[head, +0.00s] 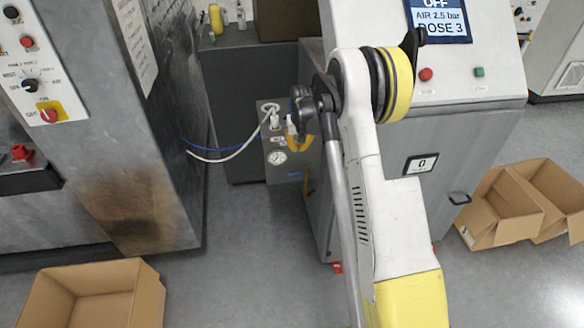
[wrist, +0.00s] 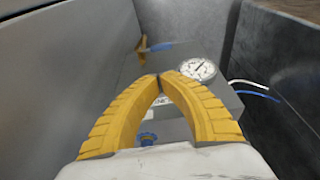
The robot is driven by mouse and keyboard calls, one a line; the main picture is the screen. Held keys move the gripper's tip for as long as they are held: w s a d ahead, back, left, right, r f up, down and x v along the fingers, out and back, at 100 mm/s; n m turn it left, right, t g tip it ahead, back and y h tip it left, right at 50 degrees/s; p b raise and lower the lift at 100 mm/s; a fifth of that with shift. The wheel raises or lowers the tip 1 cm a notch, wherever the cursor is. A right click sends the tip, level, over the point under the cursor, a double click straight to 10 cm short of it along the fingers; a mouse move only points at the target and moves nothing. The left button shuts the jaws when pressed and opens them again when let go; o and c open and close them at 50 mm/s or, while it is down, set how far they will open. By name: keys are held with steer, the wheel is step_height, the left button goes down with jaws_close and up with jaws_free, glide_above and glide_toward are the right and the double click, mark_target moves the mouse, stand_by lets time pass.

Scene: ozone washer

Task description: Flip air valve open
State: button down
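A blue lever (wrist: 159,47) on a yellow pipe (wrist: 141,50) looks like the air valve. It lies across the pipe, beyond my fingertips in the wrist view. In the head view the blue lever (head: 295,174) is small, below the round gauge, beside the yellow pipe (head: 306,182). The grey box (head: 276,180) carries the white gauge (head: 276,157), which also shows in the wrist view (wrist: 198,69). My gripper (wrist: 160,77) has its yellow fingertips together, with nothing seen between them. In the head view my gripper (head: 298,142) is in front of the box and hides part of it.
A blue knob (wrist: 147,139) shows between my fingers. White and blue hoses (head: 225,156) run left from the box. The grey control cabinet (head: 440,150) stands close on the right. Open cardboard boxes (head: 95,290) stand on the floor left and right.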

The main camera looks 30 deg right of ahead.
mark_target(296, 173)
steer(key=b+x, duration=0.2)
steer(key=x, duration=0.2)
steer(key=b+x, duration=0.1)
steer(key=x, duration=0.3)
steer(key=b+x, duration=0.2)
steer(key=x, duration=0.2)
steer(key=shift+s+f+b, duration=0.2)
steer(key=shift+f+b, duration=0.45)
steer(key=shift+f, duration=0.3)
